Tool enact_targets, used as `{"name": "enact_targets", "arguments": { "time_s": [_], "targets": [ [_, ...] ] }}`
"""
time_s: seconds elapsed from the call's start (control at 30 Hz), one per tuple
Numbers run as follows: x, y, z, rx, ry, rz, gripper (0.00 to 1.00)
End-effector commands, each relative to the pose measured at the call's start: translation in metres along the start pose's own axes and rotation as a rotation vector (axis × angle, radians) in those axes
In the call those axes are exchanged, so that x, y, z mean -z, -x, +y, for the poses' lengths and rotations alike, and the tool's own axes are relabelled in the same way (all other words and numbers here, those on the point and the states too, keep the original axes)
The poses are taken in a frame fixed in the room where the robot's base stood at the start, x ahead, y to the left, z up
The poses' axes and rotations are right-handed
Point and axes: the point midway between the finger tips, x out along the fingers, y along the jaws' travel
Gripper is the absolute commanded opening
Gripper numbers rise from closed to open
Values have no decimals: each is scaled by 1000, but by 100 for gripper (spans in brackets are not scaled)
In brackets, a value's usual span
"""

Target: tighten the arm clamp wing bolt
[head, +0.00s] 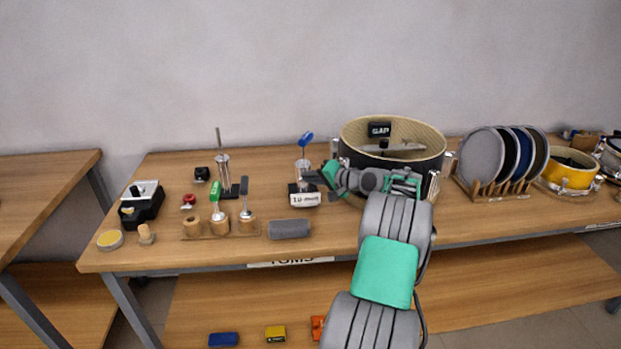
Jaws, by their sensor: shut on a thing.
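A small stand with a clear upright part (302,168) rises from a dark base with a white label (305,199). A blue-tipped arm (306,138) tilts up to the right from its top. My gripper (318,178) comes in from the right, its dark fingers at the right side of this stand. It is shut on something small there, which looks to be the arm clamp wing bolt. The fingers and distance hide the bolt, so its angle cannot be told.
A large black drum (375,158) stands close behind my wrist. To the left are a grey cylinder (289,229), a wooden holder with handled tools (220,235) and a rod stand (224,179). A rack of round pads (507,160) and a yellow drum (568,172) stand right.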

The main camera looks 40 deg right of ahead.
Motion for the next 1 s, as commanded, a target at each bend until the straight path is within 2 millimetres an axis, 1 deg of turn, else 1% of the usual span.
{"name": "enact_targets", "arguments": {
  "time_s": [0.37,0.47,0.67,0.8,1.0],
  "targets": [
    [0,0,1,6,-9,0,0],
    [0,0,4,52,-57,0,0],
    [-3,-3,14,240,-245,0,0],
    [-3,-3,14,339,-339,0,0],
    [-2,-1,10,355,-355,0,0]
  ]
}}
